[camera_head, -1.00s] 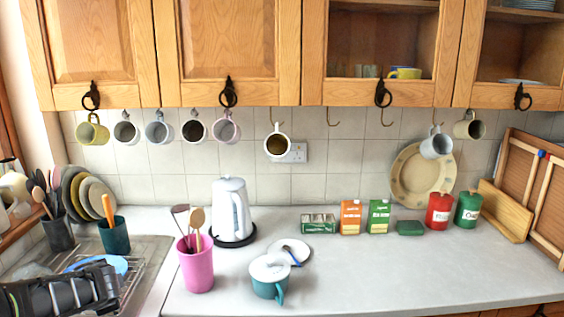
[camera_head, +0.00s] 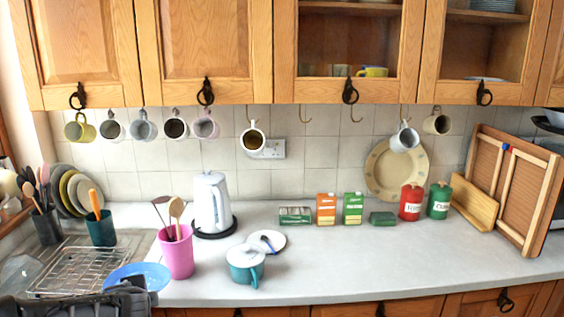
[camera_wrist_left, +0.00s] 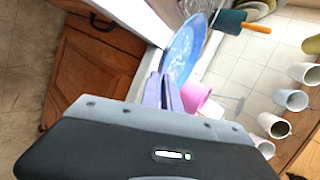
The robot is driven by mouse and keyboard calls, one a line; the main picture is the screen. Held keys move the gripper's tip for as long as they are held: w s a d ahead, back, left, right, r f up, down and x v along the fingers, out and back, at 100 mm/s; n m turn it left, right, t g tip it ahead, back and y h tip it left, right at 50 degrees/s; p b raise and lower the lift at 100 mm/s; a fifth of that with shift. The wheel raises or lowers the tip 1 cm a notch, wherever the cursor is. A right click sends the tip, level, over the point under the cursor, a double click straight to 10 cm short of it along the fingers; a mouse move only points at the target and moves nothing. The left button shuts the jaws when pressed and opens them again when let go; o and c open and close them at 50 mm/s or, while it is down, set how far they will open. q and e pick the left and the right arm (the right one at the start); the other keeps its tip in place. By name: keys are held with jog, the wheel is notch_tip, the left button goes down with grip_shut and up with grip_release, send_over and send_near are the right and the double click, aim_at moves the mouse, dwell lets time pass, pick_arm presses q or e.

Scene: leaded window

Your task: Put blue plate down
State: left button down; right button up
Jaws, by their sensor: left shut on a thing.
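The blue plate (camera_head: 138,277) shows at the lower left of the head view, near the front edge of the worktop beside the pink pot. My left gripper (camera_head: 132,283) is at its near rim, shut on it. In the left wrist view the blue plate (camera_wrist_left: 184,50) stands out beyond the purple-grey fingers (camera_wrist_left: 165,92) of my left gripper, which pinch its edge. I cannot tell whether the plate touches the worktop. My right gripper is not in view.
A pink pot (camera_head: 176,254) with utensils stands close to the plate. A wire rack (camera_head: 80,268) lies on the drainer at the left. A teal lidded mug (camera_head: 245,266) and small white plate (camera_head: 267,242) are further right. The front right worktop (camera_head: 400,265) is clear.

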pick_arm(q)
jog(key=s+d+f+m+t+h, duration=0.1)
jog(key=d+m+h, duration=0.3)
jog(key=d, duration=1.3)
jog(key=shift+s+d+f+m+h, duration=0.35)
jog(key=shift+s+m, duration=0.15)
jog(key=shift+m, duration=0.1)
jog(key=shift+a, duration=0.1)
